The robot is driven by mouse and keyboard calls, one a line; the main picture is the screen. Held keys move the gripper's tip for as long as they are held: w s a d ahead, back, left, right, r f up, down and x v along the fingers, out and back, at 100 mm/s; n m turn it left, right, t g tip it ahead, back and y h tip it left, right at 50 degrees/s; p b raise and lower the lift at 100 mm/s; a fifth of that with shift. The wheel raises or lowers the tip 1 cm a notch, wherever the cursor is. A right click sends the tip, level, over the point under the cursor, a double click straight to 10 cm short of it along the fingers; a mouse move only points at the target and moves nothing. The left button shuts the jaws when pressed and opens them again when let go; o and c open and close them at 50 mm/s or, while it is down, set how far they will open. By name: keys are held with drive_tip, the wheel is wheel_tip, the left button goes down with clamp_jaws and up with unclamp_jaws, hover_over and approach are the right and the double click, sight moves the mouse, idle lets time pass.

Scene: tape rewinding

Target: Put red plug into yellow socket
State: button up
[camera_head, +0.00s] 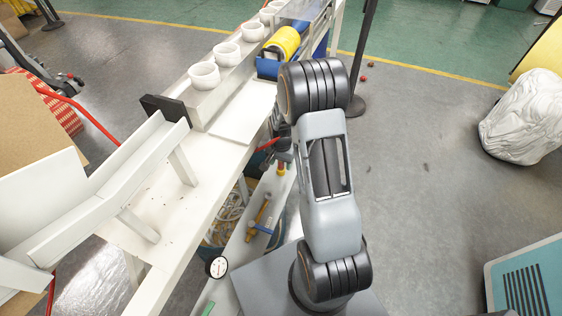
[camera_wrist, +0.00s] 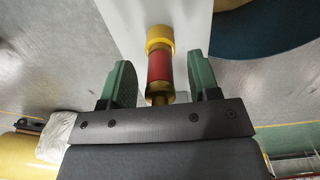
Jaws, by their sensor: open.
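The red plug (camera_wrist: 159,66) is a short red cylinder with a brass-coloured end (camera_wrist: 159,96) toward my gripper. The yellow socket (camera_wrist: 160,38) is a yellow ring at the edge of a white panel. The plug meets the socket end to end and is in line with it; how deep it sits is hidden. My gripper (camera_wrist: 161,62) is open, with one green finger on each side of the plug and a gap on both sides. In the head view my gripper (camera_head: 283,152) is low beside the white bench, and a small red and yellow part (camera_head: 281,169) shows just below it.
The white bench (camera_head: 185,215) with a sloped chute (camera_head: 110,200) stands to the left. White cups (camera_head: 204,76) and a yellow roll (camera_head: 285,40) are at its far end. A brass fitting with a blue handle (camera_head: 262,228) and a gauge (camera_head: 216,267) are low.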

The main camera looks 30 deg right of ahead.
wheel_tip(320, 180, up, 14)
drive_tip(key=p, duration=0.2)
idle(0.4)
drive_tip(key=shift+f, duration=0.1)
drive_tip(key=s+a+r+n+t+p, duration=0.1)
drive_tip(key=s+a+r+n+p, duration=0.2)
drive_tip(key=r, duration=0.5)
drive_tip(key=s+a+r+n+t+p, duration=0.1)
drive_tip(key=s+a+r+n+p, duration=0.2)
drive_tip(key=s+r+p, duration=0.3)
drive_tip(key=s+a+r+n+t+p, duration=0.1)
drive_tip(key=s+a+r+n+p, duration=0.2)
drive_tip(key=s+r, duration=0.4)
wheel_tip(320, 180, up, 4)
drive_tip(key=shift+a+r+n+t+p, duration=0.25)
drive_tip(key=shift+n+t+p, duration=0.05)
drive_tip(key=shift+p, duration=0.5)
